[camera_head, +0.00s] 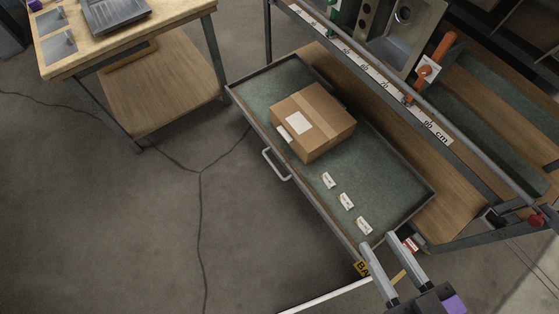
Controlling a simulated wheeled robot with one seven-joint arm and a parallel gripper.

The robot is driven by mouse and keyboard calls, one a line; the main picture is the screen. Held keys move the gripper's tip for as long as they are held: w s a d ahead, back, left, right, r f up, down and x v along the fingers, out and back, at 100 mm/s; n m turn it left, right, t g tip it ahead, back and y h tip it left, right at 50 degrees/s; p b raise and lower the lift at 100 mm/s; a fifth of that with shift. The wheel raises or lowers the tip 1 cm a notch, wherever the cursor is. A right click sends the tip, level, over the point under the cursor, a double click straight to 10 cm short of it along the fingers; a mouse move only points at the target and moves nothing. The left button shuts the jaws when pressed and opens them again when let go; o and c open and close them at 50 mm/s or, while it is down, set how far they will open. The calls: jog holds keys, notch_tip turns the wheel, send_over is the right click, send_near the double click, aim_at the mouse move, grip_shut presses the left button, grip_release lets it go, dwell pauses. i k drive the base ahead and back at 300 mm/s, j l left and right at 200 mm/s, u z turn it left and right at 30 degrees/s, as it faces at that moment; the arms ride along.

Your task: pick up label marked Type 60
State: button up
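Several small white labels lie in a row on the green lining of an open drawer (275,84). The upper label (328,180), the middle label (346,201) and the lower label (364,225) are apart from each other. Their print is too small to read, so I cannot tell which is marked Type 60. My gripper (377,241) is at the lower right, over the drawer's near right corner. Its two grey fingers are spread apart with nothing seen between them. The lower label is just above and left of the fingertips.
A closed cardboard box (325,112) with a white sticker stands in the drawer, beyond the labels. A rack with a ruler strip (371,74) and a metal sink (405,30) rises behind the drawer. A wooden workbench (170,20) stands at upper left. The floor left of the drawer is clear.

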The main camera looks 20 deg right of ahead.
aim_at(327, 181)
jog(key=k+j+z, duration=0.2)
jog(key=j+z, duration=0.15)
jog(key=k+j+z, duration=0.3)
jog(key=j, duration=0.2)
jog(key=k+j+z, duration=0.35)
jog(key=i, duration=0.1)
